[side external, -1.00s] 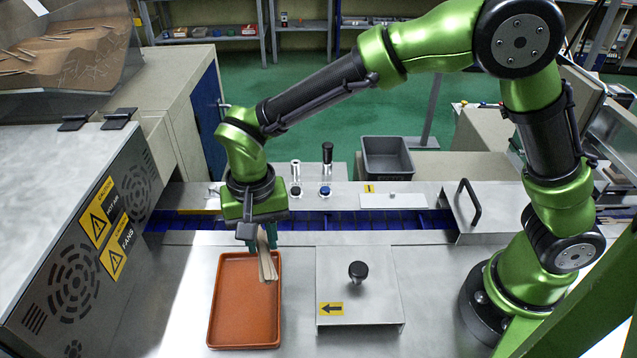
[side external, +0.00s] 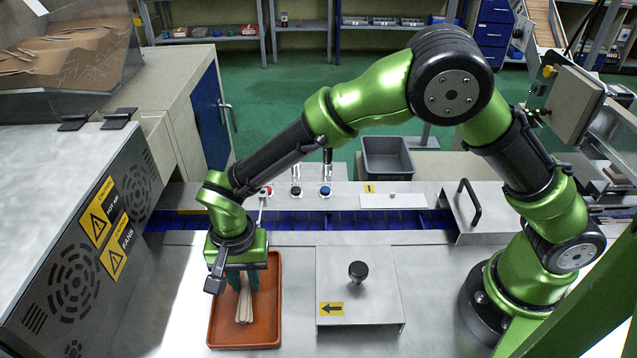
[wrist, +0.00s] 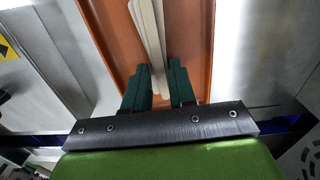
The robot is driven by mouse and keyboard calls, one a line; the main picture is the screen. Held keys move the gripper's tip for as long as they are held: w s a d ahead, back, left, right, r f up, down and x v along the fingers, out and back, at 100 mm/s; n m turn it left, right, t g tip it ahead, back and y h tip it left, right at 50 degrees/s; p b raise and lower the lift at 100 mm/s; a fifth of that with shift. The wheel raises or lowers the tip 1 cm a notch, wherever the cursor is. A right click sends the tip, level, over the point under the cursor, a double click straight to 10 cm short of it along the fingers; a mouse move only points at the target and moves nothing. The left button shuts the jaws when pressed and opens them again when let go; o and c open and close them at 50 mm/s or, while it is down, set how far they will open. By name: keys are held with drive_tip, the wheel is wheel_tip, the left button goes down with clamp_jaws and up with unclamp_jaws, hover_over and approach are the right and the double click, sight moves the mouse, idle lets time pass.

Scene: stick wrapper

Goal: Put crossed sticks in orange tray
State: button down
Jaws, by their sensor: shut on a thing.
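The orange tray (side external: 222,330) lies flat on the steel table, left of centre in the side view. My gripper (side external: 243,282) is down over the tray's far half. It is shut on a small bundle of pale wooden sticks (side external: 244,304), which points toward the tray's near end. In the wrist view the sticks (wrist: 150,35) run between the green fingers (wrist: 160,80), with the orange tray (wrist: 197,40) beneath. The sticks are inside the tray's outline; I cannot tell whether they touch its floor.
A steel cover plate with a black knob (side external: 358,270) stands just right of the tray. A machine housing with warning labels (side external: 100,222) is at the left. A blue conveyor channel (side external: 350,220) runs behind the tray, with a grey bin (side external: 387,156) beyond.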

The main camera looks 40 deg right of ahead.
drive_tip(key=shift+f, duration=0.25)
drive_tip(key=shift+f, duration=0.15)
drive_tip(key=c, duration=0.9)
unclamp_jaws()
